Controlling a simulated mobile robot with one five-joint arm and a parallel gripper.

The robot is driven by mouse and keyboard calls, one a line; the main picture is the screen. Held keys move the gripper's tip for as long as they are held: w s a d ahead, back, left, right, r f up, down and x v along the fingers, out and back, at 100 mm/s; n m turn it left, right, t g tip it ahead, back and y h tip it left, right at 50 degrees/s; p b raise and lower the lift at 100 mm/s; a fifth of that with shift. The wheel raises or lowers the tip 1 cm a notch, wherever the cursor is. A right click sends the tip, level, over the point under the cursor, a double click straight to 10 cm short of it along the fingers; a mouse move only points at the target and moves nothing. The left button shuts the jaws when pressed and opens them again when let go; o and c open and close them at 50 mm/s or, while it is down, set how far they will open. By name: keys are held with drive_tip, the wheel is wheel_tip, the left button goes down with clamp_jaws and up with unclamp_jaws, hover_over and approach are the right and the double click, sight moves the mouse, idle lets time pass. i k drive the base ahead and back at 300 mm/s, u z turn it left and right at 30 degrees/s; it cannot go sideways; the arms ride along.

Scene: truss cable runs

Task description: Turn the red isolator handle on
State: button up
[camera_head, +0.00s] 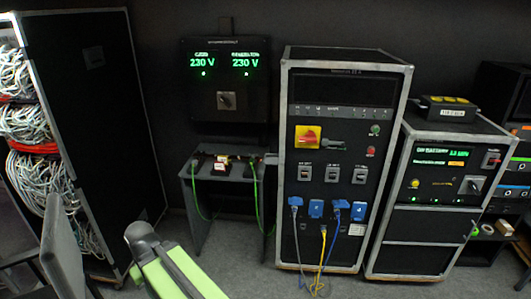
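The red isolator handle (308,138) is on a yellow square plate on the upper front of the tall middle rack cabinet (345,85). It is small in the head view, and I cannot tell which way it is turned. A dark bar-like part sits just right of the plate. My green arm link with its grey joint shows at the bottom left, well apart from the cabinet. I cannot make out my gripper in the head view, and nothing touches the handle.
Below the handle are several breakers (332,173) and blue plugs (316,208) with cables hanging to the floor. A small table (205,172) stands left of the cabinet, a shorter cabinet (440,170) to its right. Bare floor (240,270) lies in front.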

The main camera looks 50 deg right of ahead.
sight(311, 137)
drive_tip(key=u, duration=0.2)
drive_tip(key=i, duration=1)
drive_tip(key=z, duration=0.25)
drive_tip(key=k, duration=0.7)
drive_tip(key=z, duration=0.25)
drive_tip(key=i, duration=0.7)
drive_tip(key=u, duration=0.15)
